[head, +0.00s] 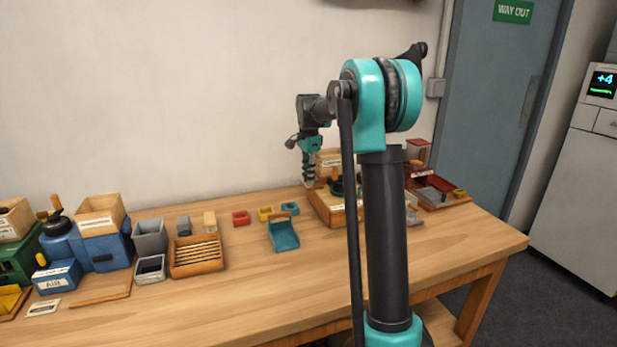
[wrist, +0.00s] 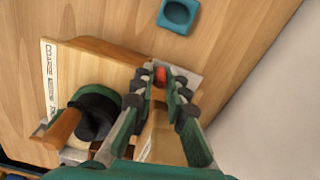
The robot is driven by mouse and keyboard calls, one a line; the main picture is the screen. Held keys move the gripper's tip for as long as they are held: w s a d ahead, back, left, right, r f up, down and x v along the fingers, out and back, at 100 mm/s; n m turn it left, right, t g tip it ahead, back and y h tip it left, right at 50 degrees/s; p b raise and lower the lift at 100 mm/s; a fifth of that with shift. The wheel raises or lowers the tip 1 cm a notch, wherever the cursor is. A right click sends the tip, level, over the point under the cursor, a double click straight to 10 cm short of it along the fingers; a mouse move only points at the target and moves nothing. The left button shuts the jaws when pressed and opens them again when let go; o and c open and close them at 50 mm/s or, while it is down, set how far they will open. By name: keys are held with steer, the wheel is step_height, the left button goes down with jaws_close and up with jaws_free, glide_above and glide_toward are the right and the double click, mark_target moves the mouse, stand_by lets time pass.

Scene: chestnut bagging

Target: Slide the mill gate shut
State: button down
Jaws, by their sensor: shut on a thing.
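The mill shows in the wrist view as a green body with a black round top (wrist: 95,112) and a wooden crank handle (wrist: 62,130), beside a labelled wooden board (wrist: 75,60). A small red knob (wrist: 160,77), apparently the gate's, sits between the fingertips of my gripper (wrist: 160,84), by a grey metal plate (wrist: 187,72). My gripper is shut on this knob. In the head view my gripper (head: 309,182) points down at the left end of the mill's wooden base (head: 322,209). My arm hides much of the mill there, and the gate's position cannot be told.
A slatted wooden tray (head: 197,257) and a blue machine (head: 92,250) stand farther left. The front of the table is clear. A wall is close behind.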

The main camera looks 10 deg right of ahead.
stand_by(0.3)
steer(key=shift+w+d, duration=0.15)
steer(key=shift+d, duration=0.55)
steer(key=shift+w+d, duration=0.15)
steer(key=shift+d, duration=0.55)
steer(key=c, duration=1.5)
jaws_free()
steer(key=shift+d, duration=0.1)
steer(key=shift+c, duration=0.2)
step_height(320, 180, up, 12)
